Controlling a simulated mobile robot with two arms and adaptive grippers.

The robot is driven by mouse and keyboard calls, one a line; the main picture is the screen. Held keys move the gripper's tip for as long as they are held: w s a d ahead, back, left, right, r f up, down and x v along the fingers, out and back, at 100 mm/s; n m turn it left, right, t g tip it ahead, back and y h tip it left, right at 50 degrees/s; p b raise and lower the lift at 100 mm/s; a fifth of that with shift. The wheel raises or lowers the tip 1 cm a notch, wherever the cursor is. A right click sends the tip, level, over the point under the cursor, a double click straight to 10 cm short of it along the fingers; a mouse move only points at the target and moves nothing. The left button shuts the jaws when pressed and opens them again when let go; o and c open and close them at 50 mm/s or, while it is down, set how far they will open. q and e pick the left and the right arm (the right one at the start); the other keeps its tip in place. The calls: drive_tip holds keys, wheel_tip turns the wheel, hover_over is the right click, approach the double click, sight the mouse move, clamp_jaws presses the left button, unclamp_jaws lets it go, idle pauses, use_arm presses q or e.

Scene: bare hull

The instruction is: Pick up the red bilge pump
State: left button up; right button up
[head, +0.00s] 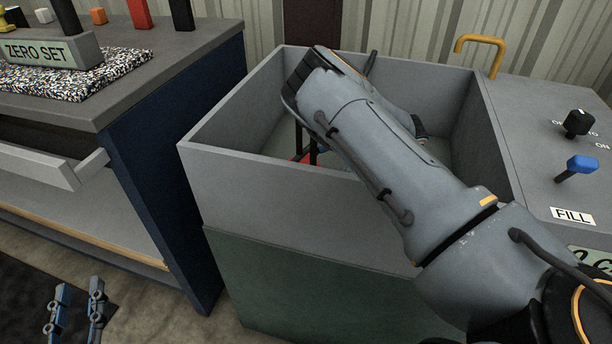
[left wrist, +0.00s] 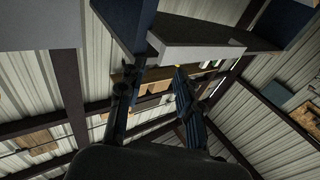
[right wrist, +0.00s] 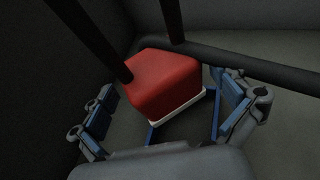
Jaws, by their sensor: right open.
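The red bilge pump (right wrist: 165,82) is a red block with rounded edges and a white lower rim, inside a grey open bin (head: 255,205). In the head view only a small red part of the pump (head: 303,157) shows; my right arm hides the rest. My right gripper (right wrist: 167,104) is open, with one blue-padded finger on each side of the red block. I cannot tell whether the fingers touch it. My left gripper (head: 77,308) is low at the bottom left of the head view, open and empty, away from the bin.
Dark bars cross close to the red block in the right wrist view. The bin walls surround my right gripper. A grey workbench (head: 190,48) with a ZERO SET block stands left. A panel (head: 535,125) with black and blue knobs and a yellow handle (head: 482,42) is right.

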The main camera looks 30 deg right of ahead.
drive_tip(key=c, duration=1.5)
drive_tip(key=shift+r, duration=0.15)
